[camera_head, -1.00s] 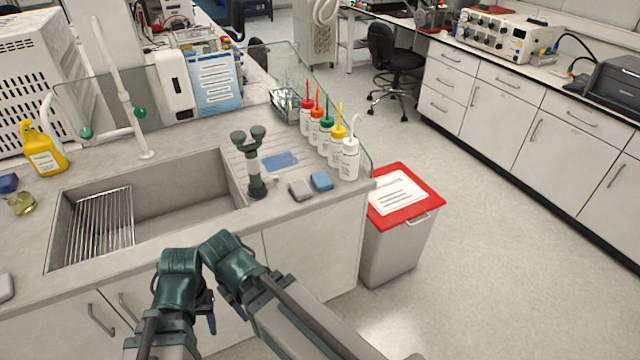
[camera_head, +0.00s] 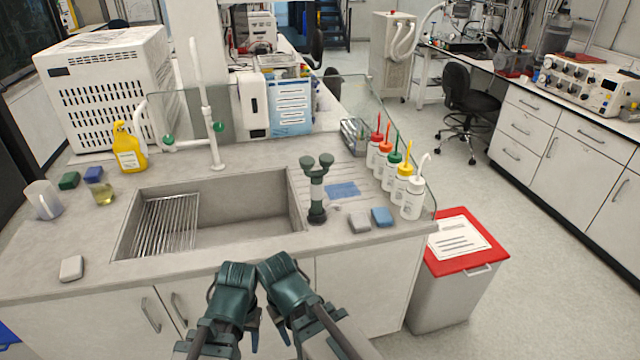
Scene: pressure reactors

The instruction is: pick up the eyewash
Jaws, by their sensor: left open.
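The eyewash (camera_head: 317,190) is a dark green stand with two round heads and a paler band on its stem. It stands upright on the counter just right of the sink (camera_head: 210,205). My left gripper (camera_head: 222,334) is low in front of the counter, below and to the left of the eyewash, open and well apart from it. My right gripper (camera_head: 305,322) is beside it, also low and away from the eyewash. My own wrists partly cover its fingers, so its opening is unclear.
Several colour-capped wash bottles (camera_head: 388,165) stand right of the eyewash. A grey sponge (camera_head: 359,222) and a blue sponge (camera_head: 382,217) lie near it. A glass screen (camera_head: 300,105) stands behind. A red-lidded bin (camera_head: 462,243) is right of the counter.

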